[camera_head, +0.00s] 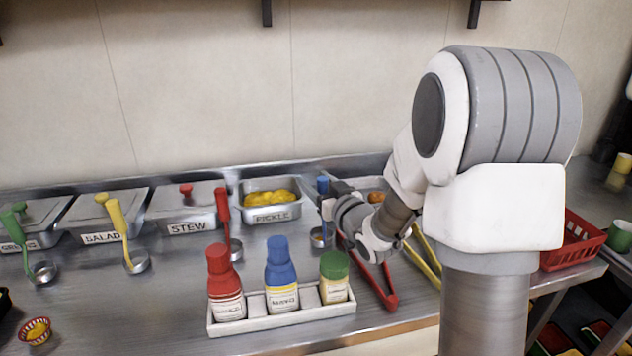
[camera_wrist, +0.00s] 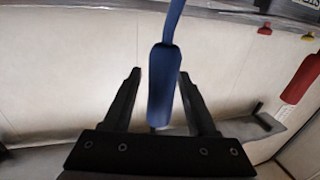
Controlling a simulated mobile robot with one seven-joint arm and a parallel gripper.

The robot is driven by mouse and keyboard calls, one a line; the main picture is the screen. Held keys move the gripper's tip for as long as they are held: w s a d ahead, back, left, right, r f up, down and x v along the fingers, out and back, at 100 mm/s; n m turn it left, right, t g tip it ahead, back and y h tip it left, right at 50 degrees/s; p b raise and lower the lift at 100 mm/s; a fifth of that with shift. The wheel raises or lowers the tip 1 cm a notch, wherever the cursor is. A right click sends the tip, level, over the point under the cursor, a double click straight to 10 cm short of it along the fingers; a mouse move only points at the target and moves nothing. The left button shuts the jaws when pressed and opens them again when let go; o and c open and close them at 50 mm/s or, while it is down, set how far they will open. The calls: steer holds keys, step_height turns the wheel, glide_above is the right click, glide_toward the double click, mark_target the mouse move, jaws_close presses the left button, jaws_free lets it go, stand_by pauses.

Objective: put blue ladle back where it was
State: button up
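The blue ladle (camera_head: 323,186) is near upright, its bowl (camera_head: 319,239) low by the counter to the right of the pickle tray. My gripper (camera_head: 336,190) is at its handle, with my forearm to the right. In the wrist view, the blue handle (camera_wrist: 163,85) lies between the two black fingers of my gripper (camera_wrist: 159,76). A gap shows between the handle and the left finger; the right finger is very close to the handle, and I cannot tell whether it touches. The fingers are apart and look open. My arm partly hides the area right of the ladle.
The pickle tray (camera_head: 271,213) holds yellow food. Red (camera_head: 222,205), yellow (camera_head: 116,217) and green (camera_head: 14,222) ladles stand to the left. A bottle rack (camera_head: 255,324) is in front. Red tongs (camera_head: 389,300) and yellow tongs (camera_head: 421,268) lie near my arm. A red basket (camera_head: 566,256) is at right.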

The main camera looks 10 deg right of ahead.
steer(key=shift+r, duration=0.1)
steer(key=p+v, duration=0.1)
steer(key=v, duration=0.8)
steer(key=shift+s+d+r, duration=0.1)
steer(key=shift+s+r, duration=0.05)
steer(key=shift+s, duration=0.05)
steer(key=shift+s+f+b, duration=0.2)
steer(key=shift+f+b, duration=0.05)
steer(key=shift+b, duration=0.55)
steer(key=b+v, duration=0.2)
steer(key=shift+s+r+b, duration=0.1)
steer(key=shift+r+b, duration=0.1)
steer(key=shift+b, duration=0.1)
